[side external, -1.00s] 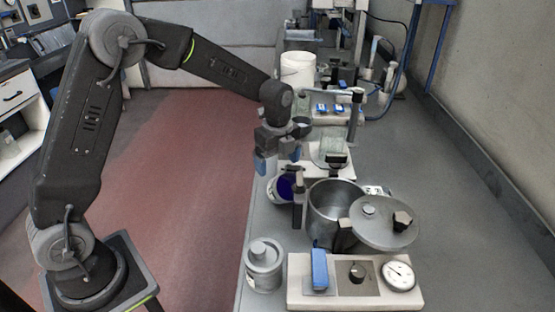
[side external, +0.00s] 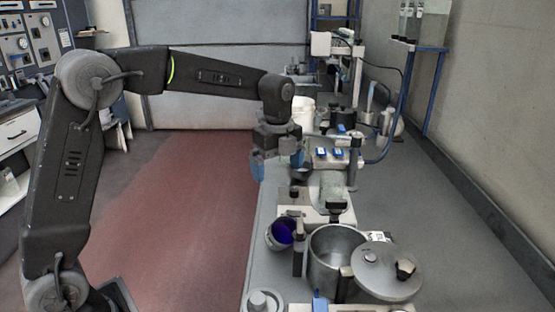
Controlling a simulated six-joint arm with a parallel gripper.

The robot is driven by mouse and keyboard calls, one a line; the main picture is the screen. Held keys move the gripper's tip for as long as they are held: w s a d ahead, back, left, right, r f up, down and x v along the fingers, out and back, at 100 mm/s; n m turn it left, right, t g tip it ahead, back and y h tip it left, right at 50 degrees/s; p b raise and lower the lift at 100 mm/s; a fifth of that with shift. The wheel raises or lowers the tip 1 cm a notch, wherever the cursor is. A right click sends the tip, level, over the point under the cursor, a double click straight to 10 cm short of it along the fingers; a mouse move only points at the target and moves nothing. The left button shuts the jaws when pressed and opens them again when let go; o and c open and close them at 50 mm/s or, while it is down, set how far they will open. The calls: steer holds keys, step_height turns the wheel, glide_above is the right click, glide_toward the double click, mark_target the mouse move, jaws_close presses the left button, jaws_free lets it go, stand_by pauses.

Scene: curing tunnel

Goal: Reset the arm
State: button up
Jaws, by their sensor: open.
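My gripper (side external: 277,169) is at the end of my arm, pointing down, with its two blue-tipped fingers apart and nothing visible between them. It hangs at the left edge of the grey bench (side external: 400,215), above and beyond the tilted cup with the blue inside (side external: 280,234). Whether it hangs over the bench or just beside it is hard to tell. My arm reaches in from the left, its upper link about level.
A metal pot (side external: 331,257) stands on the bench, with a lid (side external: 386,270) leaning at its right side. A grey lidded canister (side external: 263,301) is cut off at the bottom edge. A white bucket (side external: 303,111) stands farther back. The red floor (side external: 190,220) left of the bench is clear.

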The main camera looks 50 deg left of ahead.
steer(key=s+d+r+n+t, duration=0.1)
steer(key=s+r+n+t, duration=0.15)
steer(key=s+n, duration=0.35)
steer(key=s+d+r+n+t, duration=0.1)
steer(key=s+r+n, duration=0.3)
steer(key=s, duration=0.4)
steer(key=s+f+n+t, duration=0.2)
steer(key=s+f+n, duration=0.2)
steer(key=s+n, duration=0.5)
steer(key=shift+s+d+n, duration=0.15)
steer(key=shift+s+n, duration=0.25)
steer(key=shift+s, duration=0.8)
steer(key=shift+o, duration=0.2)
